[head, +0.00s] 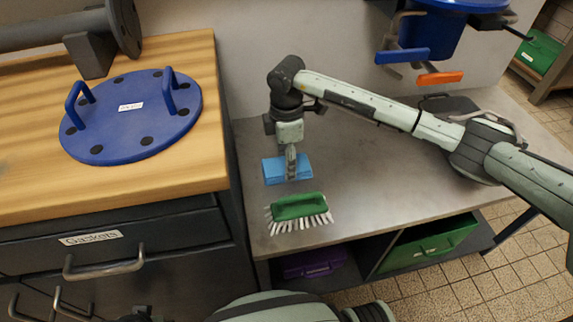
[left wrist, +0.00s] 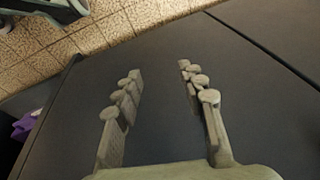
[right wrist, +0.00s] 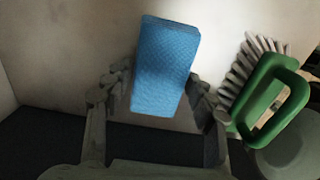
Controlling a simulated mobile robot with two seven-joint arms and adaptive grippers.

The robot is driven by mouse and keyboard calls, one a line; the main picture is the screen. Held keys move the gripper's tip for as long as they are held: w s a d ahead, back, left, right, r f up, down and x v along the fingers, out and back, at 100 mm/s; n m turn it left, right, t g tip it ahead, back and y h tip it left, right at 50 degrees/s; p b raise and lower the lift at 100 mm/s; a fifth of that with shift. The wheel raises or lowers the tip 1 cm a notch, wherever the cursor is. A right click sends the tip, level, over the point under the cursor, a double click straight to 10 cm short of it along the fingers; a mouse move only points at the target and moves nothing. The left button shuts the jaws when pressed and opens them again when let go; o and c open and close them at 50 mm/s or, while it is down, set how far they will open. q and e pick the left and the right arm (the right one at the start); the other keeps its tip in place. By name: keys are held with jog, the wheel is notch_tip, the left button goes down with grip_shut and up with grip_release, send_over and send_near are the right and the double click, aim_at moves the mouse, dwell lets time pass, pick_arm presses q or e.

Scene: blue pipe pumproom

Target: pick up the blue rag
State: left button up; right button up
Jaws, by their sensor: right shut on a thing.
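The blue rag (head: 272,171) is a folded light-blue block at the left end of the grey metal bench (head: 360,160), behind the green brush. My right gripper (head: 291,174) points down on it, with its fingers at the rag's sides. In the right wrist view the rag (right wrist: 165,65) sits between the two fingers, which are shut on it. I cannot tell whether the rag touches the bench. My left gripper (left wrist: 160,85) is open and empty in front of a dark grey surface, away from the rag.
A green brush (head: 300,207) with white bristles lies just in front of the rag. At left is a wooden worktop (head: 120,190) with a blue flange cover (head: 130,125). A blue vessel with levers (head: 425,40) hangs above. Green (head: 432,242) and purple (head: 310,263) bins sit below.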

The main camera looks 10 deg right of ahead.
notch_tip(320, 180, up, 10)
dwell(0.5)
